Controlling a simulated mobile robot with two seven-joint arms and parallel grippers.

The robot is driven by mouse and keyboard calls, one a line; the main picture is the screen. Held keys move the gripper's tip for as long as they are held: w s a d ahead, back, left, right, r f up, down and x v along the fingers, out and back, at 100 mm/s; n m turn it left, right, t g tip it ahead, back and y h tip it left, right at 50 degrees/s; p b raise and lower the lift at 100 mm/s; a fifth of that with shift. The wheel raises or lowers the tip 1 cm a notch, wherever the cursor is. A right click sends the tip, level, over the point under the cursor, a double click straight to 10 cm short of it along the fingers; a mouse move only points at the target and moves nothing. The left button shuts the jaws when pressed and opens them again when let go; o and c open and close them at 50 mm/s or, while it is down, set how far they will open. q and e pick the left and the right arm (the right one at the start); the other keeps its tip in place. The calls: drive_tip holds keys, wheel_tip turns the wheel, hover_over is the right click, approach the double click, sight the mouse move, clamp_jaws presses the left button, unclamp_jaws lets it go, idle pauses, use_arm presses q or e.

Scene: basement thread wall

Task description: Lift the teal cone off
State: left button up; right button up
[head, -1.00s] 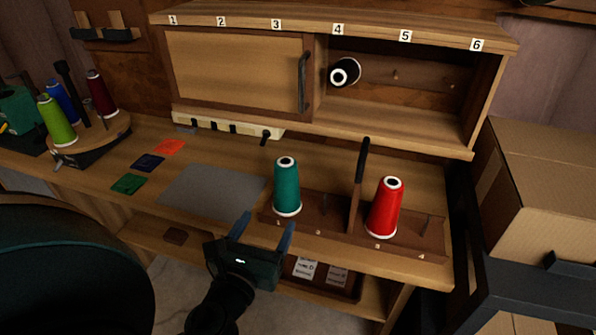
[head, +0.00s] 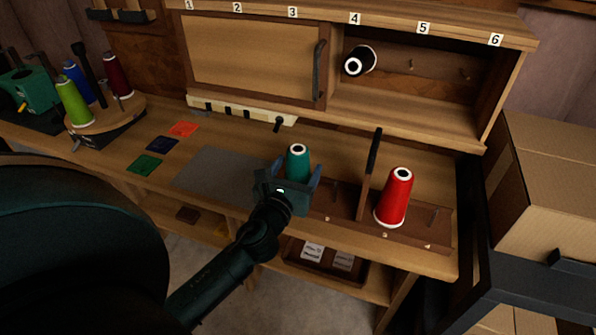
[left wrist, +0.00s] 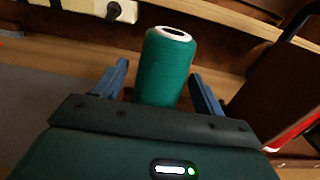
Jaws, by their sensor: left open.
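The teal cone (head: 298,163) stands upright at the left end of the wooden peg rack (head: 345,215) on the bench. My left gripper (head: 296,178) is at the cone, with one finger on each side of it. In the left wrist view the teal cone (left wrist: 166,68) stands between the two blue fingers of the open gripper (left wrist: 158,85), with a gap showing on at least the left side. The gripper body hides the cone's lower part in the head view. My right gripper is not in view.
A red cone (head: 394,198) stands on the rack beyond an upright divider (head: 369,175). A black cone (head: 360,60) sits on a peg in the cabinet above. A power strip (head: 240,111) runs along the back. A grey mat (head: 215,172) lies left of the rack.

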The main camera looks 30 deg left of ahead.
use_arm(q)
drive_tip(key=shift+w+a, duration=0.1)
drive_tip(key=shift+w, duration=0.35)
drive_tip(key=c, duration=1.1)
drive_tip(key=shift+c, duration=0.2)
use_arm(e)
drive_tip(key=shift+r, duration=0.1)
